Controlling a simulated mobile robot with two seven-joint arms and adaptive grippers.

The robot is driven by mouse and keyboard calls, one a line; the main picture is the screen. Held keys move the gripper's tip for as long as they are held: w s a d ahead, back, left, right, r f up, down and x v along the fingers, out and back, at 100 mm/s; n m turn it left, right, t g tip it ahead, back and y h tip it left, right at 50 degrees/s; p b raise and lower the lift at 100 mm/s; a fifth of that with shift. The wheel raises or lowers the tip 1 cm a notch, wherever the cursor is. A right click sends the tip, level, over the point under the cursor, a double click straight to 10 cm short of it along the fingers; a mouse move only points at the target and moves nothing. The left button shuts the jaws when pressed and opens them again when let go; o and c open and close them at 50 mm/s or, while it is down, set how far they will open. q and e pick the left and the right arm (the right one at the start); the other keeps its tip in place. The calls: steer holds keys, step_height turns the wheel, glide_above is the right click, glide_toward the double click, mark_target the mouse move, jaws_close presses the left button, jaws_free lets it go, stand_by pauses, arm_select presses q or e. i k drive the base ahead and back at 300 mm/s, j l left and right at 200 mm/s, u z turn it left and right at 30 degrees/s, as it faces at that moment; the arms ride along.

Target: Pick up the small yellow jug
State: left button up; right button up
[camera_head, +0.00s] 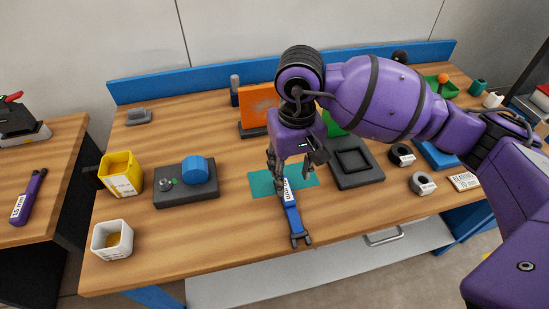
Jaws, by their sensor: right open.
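The small yellow jug (122,176) stands upright near the left end of the wooden workbench. It has an open top, a white label on its front and a dark handle on its left side. My right gripper (291,182) points down over the teal mat near the middle of the bench, well to the right of the jug. Its fingers are open around or just above the upper end of a blue tool (293,218) with a white label; I cannot tell whether they touch it. My left gripper is not in view.
A white cup (112,240) stands in front of the jug. A dark block with a blue knob (195,167) lies to the jug's right. A black tray (355,163), an orange panel (259,104) and black rings (402,154) lie farther right. A blue rail (180,86) closes the back.

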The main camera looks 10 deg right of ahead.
mark_target(114, 176)
steer(key=u, duration=1.2)
steer(key=i+l+u, duration=0.25)
steer(key=l+u, duration=0.25)
steer(key=l, duration=0.15)
steer(key=l+u, duration=0.25)
steer(key=i+l, duration=0.05)
steer(key=l, duration=0.05)
